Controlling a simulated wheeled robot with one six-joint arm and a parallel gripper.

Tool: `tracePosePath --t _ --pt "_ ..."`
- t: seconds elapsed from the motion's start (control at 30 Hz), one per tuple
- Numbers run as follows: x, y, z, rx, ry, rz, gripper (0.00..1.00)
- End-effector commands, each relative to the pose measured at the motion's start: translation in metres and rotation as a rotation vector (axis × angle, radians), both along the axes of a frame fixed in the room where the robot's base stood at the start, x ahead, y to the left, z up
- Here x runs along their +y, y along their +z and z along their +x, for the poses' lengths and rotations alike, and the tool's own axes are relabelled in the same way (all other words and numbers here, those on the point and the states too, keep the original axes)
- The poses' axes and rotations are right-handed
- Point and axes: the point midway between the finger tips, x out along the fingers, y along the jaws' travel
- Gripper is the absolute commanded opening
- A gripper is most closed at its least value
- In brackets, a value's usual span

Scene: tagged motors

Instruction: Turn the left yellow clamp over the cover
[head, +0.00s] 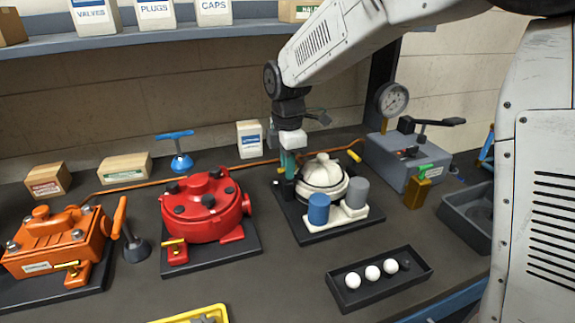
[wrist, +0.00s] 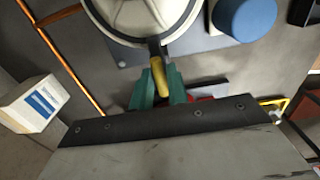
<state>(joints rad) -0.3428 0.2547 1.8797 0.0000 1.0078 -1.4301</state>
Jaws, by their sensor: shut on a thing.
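The white unit with a domed round cover (head: 323,172) stands on a dark base plate in the middle of the bench. The edge of its round cover (wrist: 150,15) also shows at the top of the wrist view. The left yellow clamp (wrist: 158,76) sits at the cover's near edge in the wrist view, between the green fingers of my gripper (wrist: 159,84). My gripper (head: 288,163) is shut on this clamp at the unit's left side in the head view. The right yellow clamp (head: 354,155) sticks out at the cover's right side. My fingers partly hide the left clamp.
A blue cylinder (head: 318,209) and a grey cylinder (head: 357,192) stand in front of the cover. A red unit (head: 205,205) is to the left, a grey box with a gauge (head: 392,100) to the right. A black tray with white balls (head: 380,290) lies in front.

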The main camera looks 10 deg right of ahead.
Motion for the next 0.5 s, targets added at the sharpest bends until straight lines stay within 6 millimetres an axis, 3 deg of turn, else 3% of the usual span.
tracePosePath --t 0.47,0.5 --pt "-0.0002 0.0014 0.0011 -0.004 0.014 0.001 0.0" --pt "-0.0002 0.0014 0.0011 -0.004 0.014 0.001 0.22"
